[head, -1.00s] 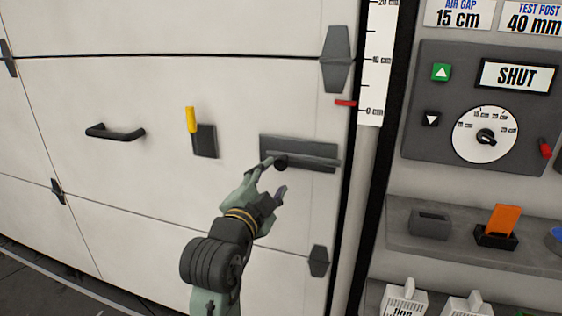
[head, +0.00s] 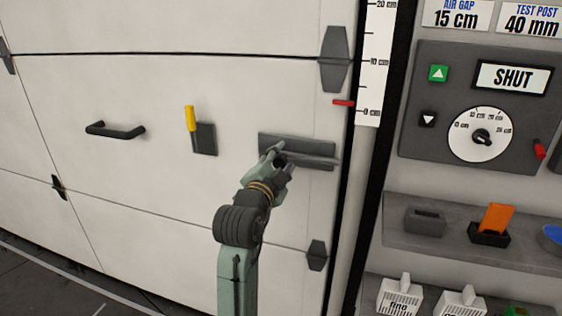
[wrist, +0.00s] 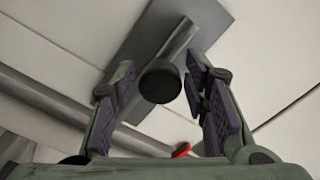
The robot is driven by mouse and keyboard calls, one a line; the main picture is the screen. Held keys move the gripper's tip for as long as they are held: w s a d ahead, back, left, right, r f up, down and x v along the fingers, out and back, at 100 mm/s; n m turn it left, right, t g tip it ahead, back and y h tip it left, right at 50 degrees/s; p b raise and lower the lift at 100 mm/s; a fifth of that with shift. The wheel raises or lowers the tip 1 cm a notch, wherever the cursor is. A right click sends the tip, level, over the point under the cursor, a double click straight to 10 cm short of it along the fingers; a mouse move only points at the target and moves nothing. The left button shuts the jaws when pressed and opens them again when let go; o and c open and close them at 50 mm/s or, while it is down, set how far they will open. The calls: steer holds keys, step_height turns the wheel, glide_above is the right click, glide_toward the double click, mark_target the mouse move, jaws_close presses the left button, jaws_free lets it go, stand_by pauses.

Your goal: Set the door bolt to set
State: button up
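The door bolt is a grey bar on a dark backplate (head: 310,143) on the white door, near its right edge. The bolt's round black knob (wrist: 160,82) shows in the wrist view, in the space between the two fingers. My gripper (head: 282,160) is at the left part of the bolt, in front of the plate. In the wrist view my gripper (wrist: 160,105) is open, with one finger on each side of the knob and a visible gap to it. In the head view the gripper hides most of the knob.
A black handle (head: 116,131) and a yellow lever (head: 191,119) on a dark block are on the door to the left. A control panel (head: 430,155) with a dial and a SHUT sign is at right, above shelves with small items.

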jaws_close()
stand_by(0.6)
